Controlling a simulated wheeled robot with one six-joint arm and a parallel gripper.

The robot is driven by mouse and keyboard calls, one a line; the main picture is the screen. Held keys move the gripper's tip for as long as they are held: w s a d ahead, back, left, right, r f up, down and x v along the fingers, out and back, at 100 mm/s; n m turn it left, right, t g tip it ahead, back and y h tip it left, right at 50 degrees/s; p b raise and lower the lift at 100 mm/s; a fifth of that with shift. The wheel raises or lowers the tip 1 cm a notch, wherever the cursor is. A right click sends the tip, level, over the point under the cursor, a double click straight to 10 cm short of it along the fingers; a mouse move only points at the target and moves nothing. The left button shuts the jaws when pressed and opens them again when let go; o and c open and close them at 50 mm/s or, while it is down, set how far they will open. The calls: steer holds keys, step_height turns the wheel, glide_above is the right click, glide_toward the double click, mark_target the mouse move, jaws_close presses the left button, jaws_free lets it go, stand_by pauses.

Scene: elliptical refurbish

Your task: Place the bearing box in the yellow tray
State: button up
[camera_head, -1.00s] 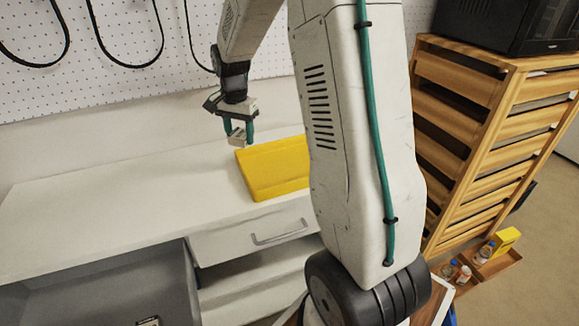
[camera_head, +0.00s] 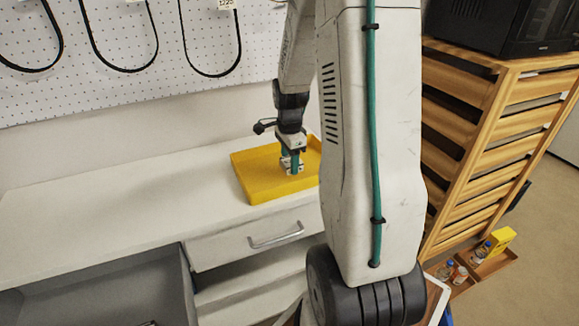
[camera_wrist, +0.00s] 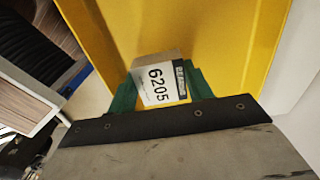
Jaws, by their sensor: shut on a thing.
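The yellow tray (camera_head: 262,190) lies on the white worktop, its right part hidden behind my arm. My gripper (camera_head: 291,165) points down over the tray. It is shut on the bearing box (camera_head: 286,162), a small light box. In the wrist view the box (camera_wrist: 160,84) shows a white label reading 6205, held between the green fingers of my gripper (camera_wrist: 158,90). The yellow tray (camera_wrist: 225,40) fills the view behind it. I cannot tell whether the box touches the tray floor.
The white worktop (camera_head: 110,205) is clear to the left of the tray. A pegboard (camera_head: 120,90) with hanging black belts is behind it. A wooden slatted rack (camera_head: 470,130) with a black machine (camera_head: 500,28) on top stands at the right.

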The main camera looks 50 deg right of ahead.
steer(key=shift+f, duration=1.2)
steer(key=shift+f, duration=0.15)
steer(key=o, duration=1)
